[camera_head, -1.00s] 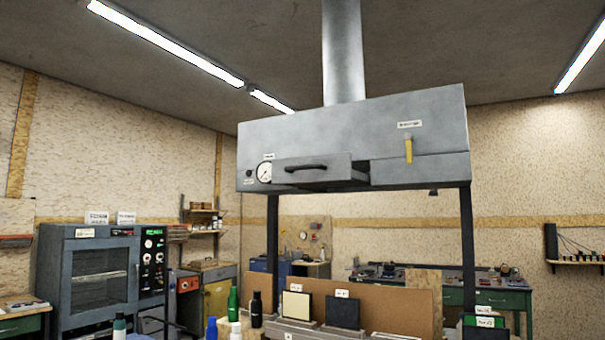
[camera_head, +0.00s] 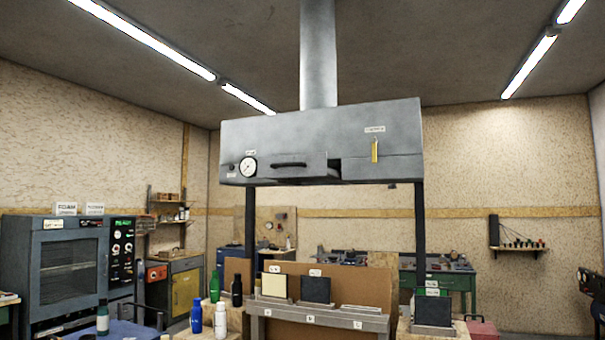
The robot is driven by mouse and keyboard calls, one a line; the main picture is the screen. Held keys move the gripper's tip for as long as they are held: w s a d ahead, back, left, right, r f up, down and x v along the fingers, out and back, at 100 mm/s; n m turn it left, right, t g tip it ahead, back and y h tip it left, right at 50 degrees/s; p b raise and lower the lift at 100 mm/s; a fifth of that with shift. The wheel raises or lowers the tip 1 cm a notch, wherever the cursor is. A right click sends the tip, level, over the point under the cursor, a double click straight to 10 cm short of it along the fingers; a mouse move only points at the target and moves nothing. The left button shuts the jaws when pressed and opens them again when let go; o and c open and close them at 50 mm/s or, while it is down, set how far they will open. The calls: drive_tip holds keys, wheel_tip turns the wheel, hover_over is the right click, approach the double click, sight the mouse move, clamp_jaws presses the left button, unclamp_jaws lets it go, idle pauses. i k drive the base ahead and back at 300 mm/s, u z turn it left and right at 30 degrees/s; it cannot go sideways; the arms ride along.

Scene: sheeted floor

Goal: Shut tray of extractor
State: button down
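The extractor (camera_head: 330,128) is a grey metal hood on dark posts, with a round duct rising to the ceiling. Its tray (camera_head: 305,165) is a drawer with a dark handle (camera_head: 289,164) at the lower front. The tray stands out a little from the hood, with a dark gap at its right side. A round gauge (camera_head: 248,166) is left of the tray, and a yellow lever (camera_head: 375,151) is to the right.
A dark cabinet (camera_head: 68,264) with a control panel is at left. A green workbench (camera_head: 450,280) stands behind at right. The air before the hood looks clear.

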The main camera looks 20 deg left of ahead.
sight(311, 168)
drive_tip(key=z, duration=0.05)
drive_tip(key=k, duration=0.55)
drive_tip(key=u, duration=0.95)
drive_tip(key=i, duration=1)
drive_tip(key=u, duration=0.25)
